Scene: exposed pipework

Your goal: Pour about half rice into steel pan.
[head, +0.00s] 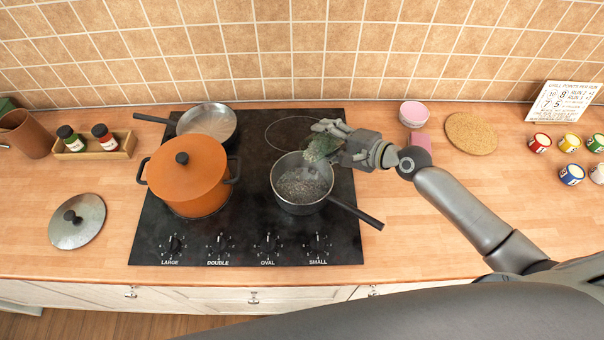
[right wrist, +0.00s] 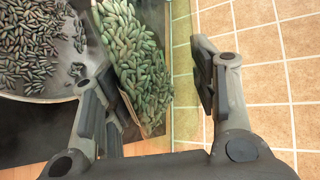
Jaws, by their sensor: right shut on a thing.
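A steel saucepan (head: 290,207) with a dark handle stands on the front right of the hob. Dark grains of rice (head: 302,184) lie in it; they also show in the right wrist view (right wrist: 40,45). My right gripper (head: 335,140) is shut on a clear container of greenish rice (head: 319,149), tilted over the saucepan's back right rim. In the right wrist view the rice in the container (right wrist: 135,65) lies between my fingers (right wrist: 160,95), and several loose grains show between it and the pan's heap. My left gripper is out of view.
On the hob (head: 150,240), a lidded orange pot (head: 190,190) stands left and a shallow metal pan (head: 215,112) behind it. A loose lid (head: 77,220) lies left. A pink bowl (head: 413,113), cork mat (head: 470,133) and several small tins (head: 571,174) are right. The front counter is clear.

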